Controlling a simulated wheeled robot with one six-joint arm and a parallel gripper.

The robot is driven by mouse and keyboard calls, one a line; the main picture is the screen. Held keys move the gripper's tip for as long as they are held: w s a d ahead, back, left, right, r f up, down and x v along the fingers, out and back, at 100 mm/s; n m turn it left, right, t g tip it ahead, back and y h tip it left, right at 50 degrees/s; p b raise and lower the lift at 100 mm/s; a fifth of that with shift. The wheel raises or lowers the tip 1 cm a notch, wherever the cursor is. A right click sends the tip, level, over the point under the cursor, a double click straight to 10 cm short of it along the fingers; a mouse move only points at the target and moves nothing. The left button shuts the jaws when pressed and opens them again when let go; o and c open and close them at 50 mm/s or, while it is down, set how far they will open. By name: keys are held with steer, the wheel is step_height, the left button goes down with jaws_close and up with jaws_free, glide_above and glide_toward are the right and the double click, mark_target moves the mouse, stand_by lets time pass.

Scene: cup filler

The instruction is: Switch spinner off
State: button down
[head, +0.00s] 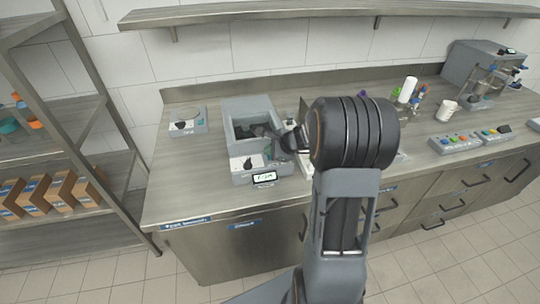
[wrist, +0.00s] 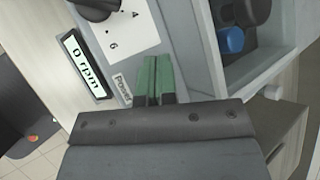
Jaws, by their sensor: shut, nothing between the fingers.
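The spinner (head: 241,180) is a grey box with an open well, on the left part of the counter. Its front panel has a white dial plate (wrist: 132,32) with a black knob (wrist: 98,8) and a lit display (wrist: 84,62). In the wrist view the display reads 0 rpm. A "Power" label (wrist: 122,90) sits on the panel. My gripper (wrist: 154,62) is shut and empty, its green fingertips side by side over the panel, right next to the label. The power switch itself is not visible; the fingers may hide it. I cannot tell whether they touch the panel.
A small device with a dial (head: 187,122) stands left of the spinner. The spinner's well holds dark parts and a blue piece (wrist: 230,40). A button panel (head: 458,142) and a white cup (head: 446,110) are farther right. A shelf (head: 320,12) hangs above.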

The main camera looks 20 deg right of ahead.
stand_by(0.3)
steer(key=shift+r+p, duration=0.4)
steer(key=shift+r, duration=0.15)
step_height(320, 180, up, 6)
steer(key=p, duration=0.5)
stand_by(0.5)
